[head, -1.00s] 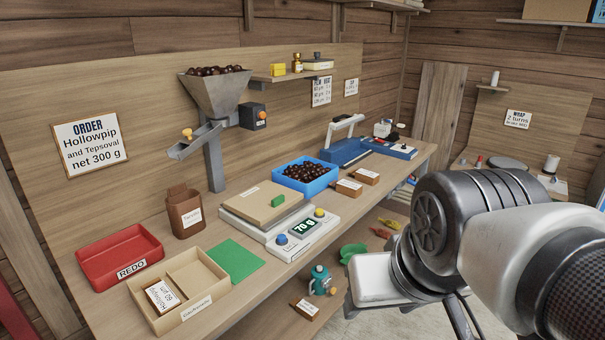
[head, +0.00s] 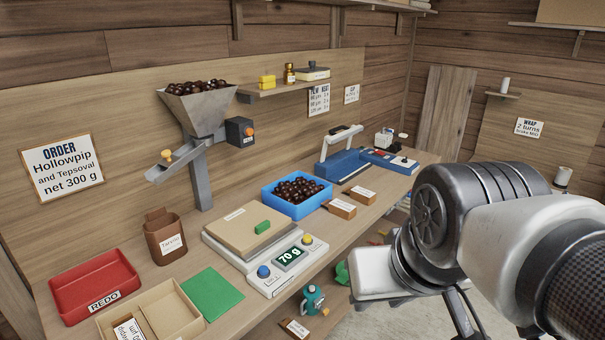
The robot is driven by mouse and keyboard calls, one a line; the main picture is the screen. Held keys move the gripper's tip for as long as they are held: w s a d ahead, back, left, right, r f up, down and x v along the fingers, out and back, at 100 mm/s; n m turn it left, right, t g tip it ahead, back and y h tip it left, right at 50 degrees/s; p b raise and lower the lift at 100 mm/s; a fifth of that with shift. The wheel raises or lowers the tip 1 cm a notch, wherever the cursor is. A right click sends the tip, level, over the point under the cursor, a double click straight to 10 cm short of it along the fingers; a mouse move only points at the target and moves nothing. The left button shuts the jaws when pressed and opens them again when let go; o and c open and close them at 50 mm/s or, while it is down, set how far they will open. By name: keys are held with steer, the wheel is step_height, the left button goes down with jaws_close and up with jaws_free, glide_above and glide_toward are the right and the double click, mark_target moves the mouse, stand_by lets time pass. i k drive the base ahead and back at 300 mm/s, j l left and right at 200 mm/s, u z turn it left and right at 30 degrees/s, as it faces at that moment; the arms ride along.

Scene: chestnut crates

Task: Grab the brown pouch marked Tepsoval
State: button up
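A brown open-topped pouch (head: 165,240) stands upright on the bench, left of the scale. Its white label is small and seems to begin with "Ta"; I cannot read Tepsoval on it. Small brown packets with white labels lie by the blue bin, one in front (head: 341,209) and one behind (head: 362,196). Another brown labelled packet (head: 295,328) lies below the bench edge. Their labels are too small to read. My arm reaches in from the right, away from the pouch. My gripper's fingers do not show.
A scale (head: 275,270) reading 70 g carries a tan board. A red REDO tray (head: 95,286), a divided tan tray (head: 172,290) and a green mat (head: 212,293) fill the left front. A metal hopper (head: 198,110) stands behind. A blue chestnut bin (head: 297,211) is further right.

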mark_target(362, 195)
steer(key=i+l, duration=0.3)
steer(key=i+l+u, duration=0.1)
steer(key=i+l, duration=0.25)
steer(key=l, duration=0.15)
steer(key=i+l, duration=0.3)
steer(key=i+l+u, duration=0.1)
steer(key=i+l, duration=0.2)
steer(key=l, duration=0.2)
steer(key=i+l, duration=0.3)
steer(key=l, duration=0.15)
steer(key=i+l+u, duration=0.1)
steer(key=i+l, duration=0.45)
steer(key=l, duration=0.35)
steer(key=i+l+u, duration=0.1)
steer(key=i+l, duration=0.2)
steer(key=l, duration=0.15)
